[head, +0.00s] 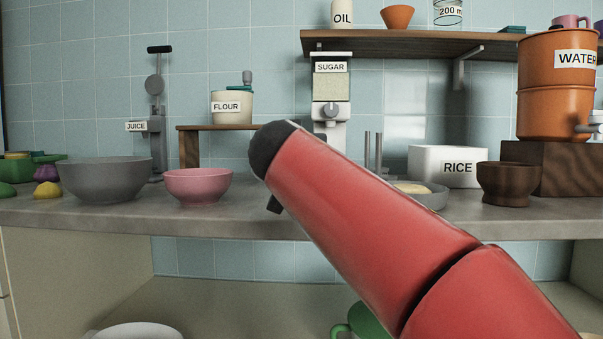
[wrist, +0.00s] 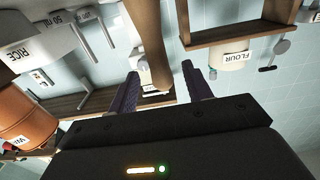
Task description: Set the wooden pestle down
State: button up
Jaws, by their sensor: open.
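The wooden pestle (wrist: 150,45) shows in the wrist view as a smooth brown rod running from the top edge down between my fingers. My gripper (wrist: 160,72) is open, with one finger on each side of the pestle. A gap shows at the right finger; whether the left finger touches it I cannot tell. What the pestle's far end rests on is out of frame. In the head view my red arm hides the pestle and nearly all of my gripper.
The grey counter (head: 255,225) holds a grey bowl (head: 107,180), a pink bowl (head: 198,185), a dark wooden bowl (head: 507,183) and the white RICE box (head: 440,167). The SUGAR dispenser (head: 331,95) and a small shelf with the FLOUR jar (head: 232,107) stand behind.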

jog(key=w, duration=0.1)
jog(key=w+p, duration=0.1)
jog(key=w, duration=0.3)
jog(key=shift+w+d+f, duration=0.1)
jog(key=shift+w+f, duration=0.15)
grip_shut()
jog(key=shift+r+p, duration=0.15)
jog(key=shift+p, duration=0.15)
notch_tip(320, 180, up, 20)
jog(key=p, duration=1.1)
jog(key=shift+p, duration=0.4)
